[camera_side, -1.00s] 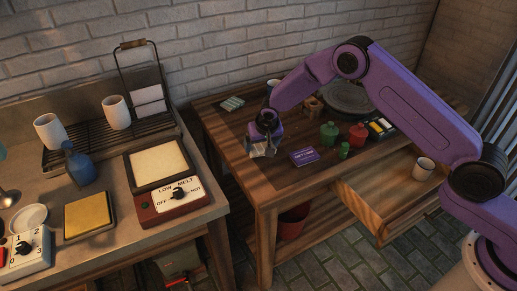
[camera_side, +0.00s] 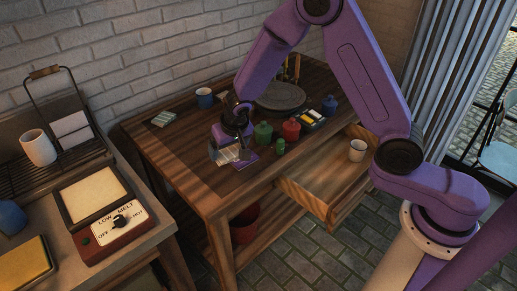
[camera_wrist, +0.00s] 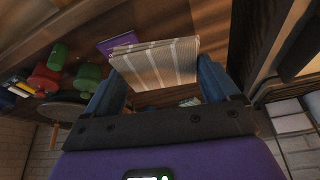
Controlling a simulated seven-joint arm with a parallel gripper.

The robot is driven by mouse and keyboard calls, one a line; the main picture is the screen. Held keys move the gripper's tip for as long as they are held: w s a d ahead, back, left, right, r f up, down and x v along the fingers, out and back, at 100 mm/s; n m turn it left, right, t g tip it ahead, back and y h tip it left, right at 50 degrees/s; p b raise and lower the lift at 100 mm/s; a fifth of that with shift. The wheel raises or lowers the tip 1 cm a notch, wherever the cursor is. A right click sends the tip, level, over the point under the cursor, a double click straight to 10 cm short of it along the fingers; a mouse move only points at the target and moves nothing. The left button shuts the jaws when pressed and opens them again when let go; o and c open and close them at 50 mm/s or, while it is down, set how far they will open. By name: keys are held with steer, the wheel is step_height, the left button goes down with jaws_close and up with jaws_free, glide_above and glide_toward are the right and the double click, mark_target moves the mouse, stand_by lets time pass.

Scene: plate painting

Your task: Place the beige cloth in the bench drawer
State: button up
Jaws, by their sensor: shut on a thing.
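The beige striped cloth (camera_wrist: 158,62) is folded and pinched between the two blue fingers of my gripper (camera_wrist: 160,85) in the wrist view. In the side view my gripper (camera_side: 230,148) points down over the left-middle of the wooden bench, with the cloth (camera_side: 226,155) at its fingertips beside the purple box. I cannot tell whether the cloth touches the bench top. The bench drawer (camera_side: 307,192) is pulled open at the bench's front right. Most of its floor looks bare.
A white cup (camera_side: 357,150) stands at the drawer's right end. A grey-green folded cloth (camera_side: 164,118) lies at the bench's back left.

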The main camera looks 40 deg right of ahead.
steer(key=s+d+r+n, duration=0.1)
steer(key=s+d+r, duration=0.2)
steer(key=d, duration=0.4)
steer(key=s+d+r+n+y, duration=0.1)
steer(key=s+d+r, duration=0.15)
steer(key=d, duration=0.45)
steer(key=s+d+r, duration=0.2)
steer(key=s+d, duration=0.2)
steer(key=d, duration=0.3)
steer(key=m+g+h, duration=0.3)
steer(key=m+h, duration=0.1)
steer(key=m, duration=0.9)
glide_above(323, 186)
steer(key=a, duration=0.1)
step_height(323, 186, down, 28)
steer(key=r, duration=0.1)
steer(key=shift+s+a+f, duration=0.1)
steer(key=shift+s+f, duration=0.05)
steer(key=shift+f, duration=1.75)
steer(key=shift+s+a+f, duration=0.1)
steer(key=shift+s+f, duration=0.05)
steer(key=shift+f, duration=1.75)
steer(key=shift+f, duration=0.1)
